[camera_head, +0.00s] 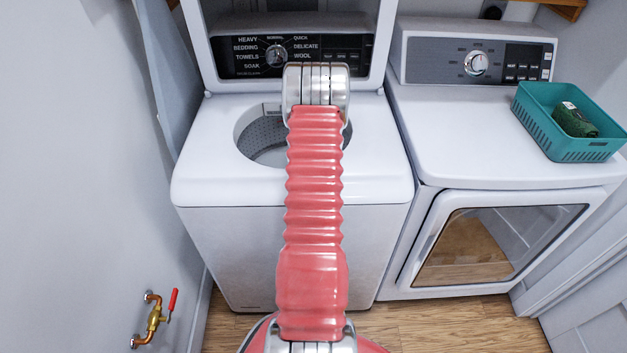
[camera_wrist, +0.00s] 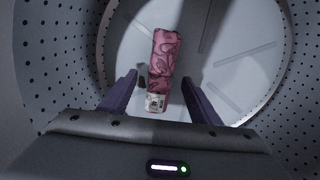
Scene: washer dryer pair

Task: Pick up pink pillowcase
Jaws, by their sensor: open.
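The pink pillowcase (camera_wrist: 163,58) shows in the wrist view as a rolled, patterned pink bundle with a pale label at its near end. It lies on the light floor of the washer drum. My gripper (camera_wrist: 160,82) is open, with its two dark purple fingers on either side of the bundle's near end in the picture. I cannot tell how far above the bundle the fingertips are. In the head view my red arm reaches over the top-load washer (camera_head: 225,175), and the gripper and the pillowcase are hidden behind it.
The perforated drum wall (camera_wrist: 60,60) surrounds the gripper closely. The washer lid stands raised behind the opening (camera_head: 262,140). A dryer (camera_head: 455,145) stands at the right with a teal basket (camera_head: 560,145) holding a dark green rolled item (camera_head: 574,120). A wall with a red-handled valve (camera_head: 157,316) is at the left.

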